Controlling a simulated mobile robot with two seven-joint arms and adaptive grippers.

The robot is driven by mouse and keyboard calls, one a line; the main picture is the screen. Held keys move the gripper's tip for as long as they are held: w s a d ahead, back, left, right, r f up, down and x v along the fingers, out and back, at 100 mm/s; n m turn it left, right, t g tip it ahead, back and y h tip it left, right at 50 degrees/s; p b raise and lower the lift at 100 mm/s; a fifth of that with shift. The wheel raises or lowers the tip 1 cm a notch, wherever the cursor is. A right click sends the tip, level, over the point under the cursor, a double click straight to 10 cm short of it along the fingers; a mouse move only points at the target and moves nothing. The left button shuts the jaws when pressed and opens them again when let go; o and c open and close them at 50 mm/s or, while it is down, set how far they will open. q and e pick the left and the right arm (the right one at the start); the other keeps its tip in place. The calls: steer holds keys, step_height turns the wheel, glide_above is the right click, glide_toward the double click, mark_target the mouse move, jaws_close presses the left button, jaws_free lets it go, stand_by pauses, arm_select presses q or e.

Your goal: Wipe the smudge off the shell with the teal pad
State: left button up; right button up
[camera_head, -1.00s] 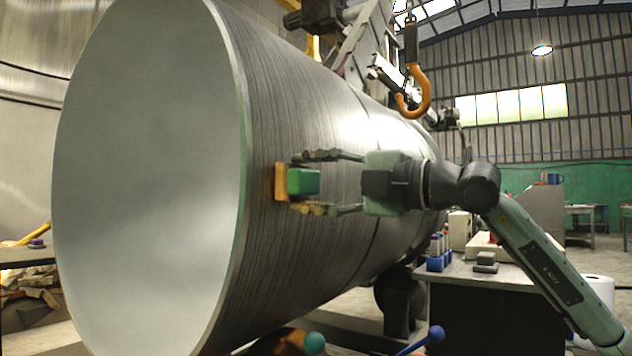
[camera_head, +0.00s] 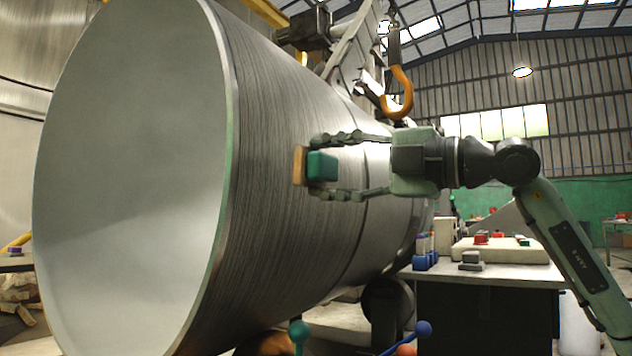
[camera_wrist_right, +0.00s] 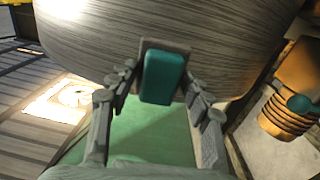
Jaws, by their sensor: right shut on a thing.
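The shell (camera_head: 290,110) is a large brushed-metal cylinder, its pale round end (camera_head: 130,170) facing left. Its curved side also shows across the top of the right wrist view (camera_wrist_right: 190,35). My right gripper (camera_head: 325,166) is shut on the teal pad (camera_head: 322,167), a teal block with a flat brown face. In the right wrist view the teal pad (camera_wrist_right: 162,78) sits between the fingertips. Its brown face appears to lie against the shell's side. I cannot make out a smudge; the pad and fingers hide part of the surface. My left gripper is not in view.
An orange hook (camera_head: 400,95) hangs above the shell. A workbench (camera_head: 490,275) with small blocks stands at the right behind my arm.

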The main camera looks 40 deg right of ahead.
steer(key=shift+s, duration=0.1)
steer(key=shift+s+d+f+b, duration=0.15)
steer(key=shift+s+d+b, duration=0.1)
steer(key=shift+s+b, duration=0.25)
steer(key=shift+s+d+b, duration=0.25)
steer(key=shift+s+b, duration=0.35)
steer(key=shift+b, duration=0.1)
steer(key=shift+s+d, duration=0.1)
steer(key=shift+s, duration=0.1)
steer(key=shift+s, duration=0.1)
